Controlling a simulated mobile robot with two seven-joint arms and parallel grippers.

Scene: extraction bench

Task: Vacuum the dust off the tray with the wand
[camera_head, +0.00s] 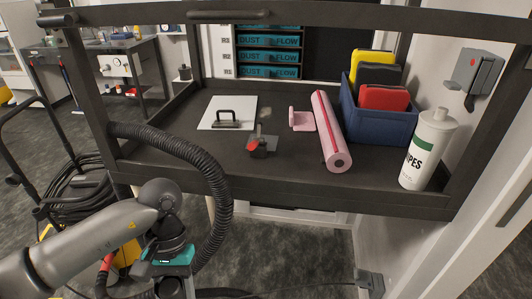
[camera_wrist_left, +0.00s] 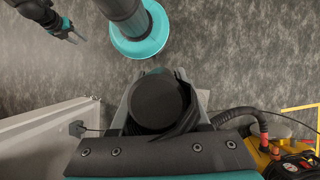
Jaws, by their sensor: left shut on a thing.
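My left gripper (camera_head: 172,287) points down in front of the bench, below its front edge. In the left wrist view its fingers (camera_wrist_left: 158,102) are closed around a dark round cylinder, seen end-on, which looks like part of the wand (camera_wrist_left: 156,98). A black ribbed hose (camera_head: 208,165) arches from the bench's left front corner down beside this gripper. A flat white tray (camera_head: 216,105) lies on the bench, with a black handled piece (camera_head: 227,120) at its front. I cannot make out dust on it. My right gripper (camera_wrist_left: 75,38) shows in the left wrist view, apparently open and empty.
On the bench (camera_head: 190,160) stand a small red-and-black tool (camera_head: 257,147), a pink roll (camera_head: 329,130), a blue bin (camera_head: 378,122) and a wipes bottle (camera_head: 428,150). A top rail (camera_head: 350,15) and corner posts frame it. Coiled black cable (camera_head: 75,195) hangs at left.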

